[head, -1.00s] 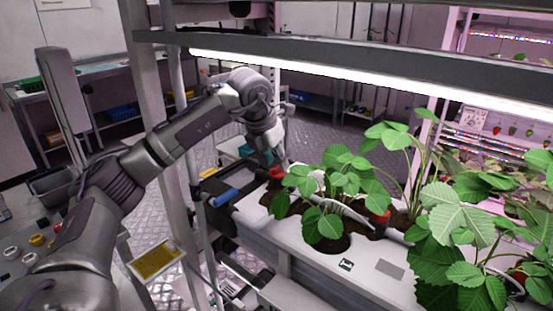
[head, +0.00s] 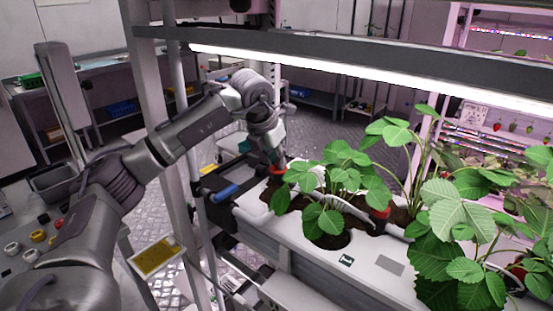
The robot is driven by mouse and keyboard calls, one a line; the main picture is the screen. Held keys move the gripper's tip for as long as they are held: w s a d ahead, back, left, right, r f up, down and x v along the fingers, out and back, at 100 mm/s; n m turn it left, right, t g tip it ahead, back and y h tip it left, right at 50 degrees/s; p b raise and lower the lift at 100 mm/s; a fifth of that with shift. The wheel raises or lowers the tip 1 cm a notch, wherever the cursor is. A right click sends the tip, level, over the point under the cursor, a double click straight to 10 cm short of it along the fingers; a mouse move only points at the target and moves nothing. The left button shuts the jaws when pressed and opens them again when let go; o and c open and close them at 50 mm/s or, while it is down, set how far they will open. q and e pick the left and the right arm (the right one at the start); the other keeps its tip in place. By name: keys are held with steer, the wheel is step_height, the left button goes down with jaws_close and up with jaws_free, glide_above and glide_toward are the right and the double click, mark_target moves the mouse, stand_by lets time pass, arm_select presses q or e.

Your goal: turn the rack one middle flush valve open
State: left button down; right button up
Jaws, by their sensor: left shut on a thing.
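My left gripper (head: 277,164) reaches down at the far left end of the white planting trough (head: 300,231). Its fingers are shut on a red valve handle (head: 279,169), which shows as a small red patch at the fingertips. The rest of that valve is hidden by the gripper and leaves, so I cannot tell its angle. Another red part (head: 380,212) shows on the trough among the plants, apart from the gripper. A blue handle (head: 226,193) sits at the trough's left side. My right gripper is not in view.
Strawberry plants (head: 345,172) stand close to the right of my left gripper. A rack post (head: 160,130) stands beside my forearm. A yellow sign (head: 157,256) is at the lower left.

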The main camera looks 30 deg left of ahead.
arm_select(q)
steer(key=shift+n, duration=0.3)
steer(key=n, duration=0.2)
steer(key=n+y, duration=0.2)
steer(key=n, duration=0.1)
steer(key=shift+w+d+n+g, duration=0.1)
steer(key=shift+d+n+g, duration=0.15)
steer(key=shift+n+g, duration=0.05)
steer(key=n+y, duration=0.1)
steer(key=n, duration=0.1)
steer(key=n+g+y, duration=0.1)
steer(key=n, duration=0.2)
steer(key=shift+w+d+r+n, duration=0.1)
steer(key=shift+w+n, duration=0.05)
steer(key=shift+n, duration=0.15)
steer(key=n+g+p, duration=0.1)
steer(key=n, duration=0.1)
steer(key=shift+r+n+y, duration=0.1)
steer(key=shift+n+y, duration=0.2)
steer(key=shift+w+n+g+p, duration=0.15)
steer(key=shift+n+g+p, duration=0.65)
steer(key=shift+n+p, duration=0.7)
steer(key=shift+n, duration=0.4)
steer(key=c, duration=1.2)
jaws_free()
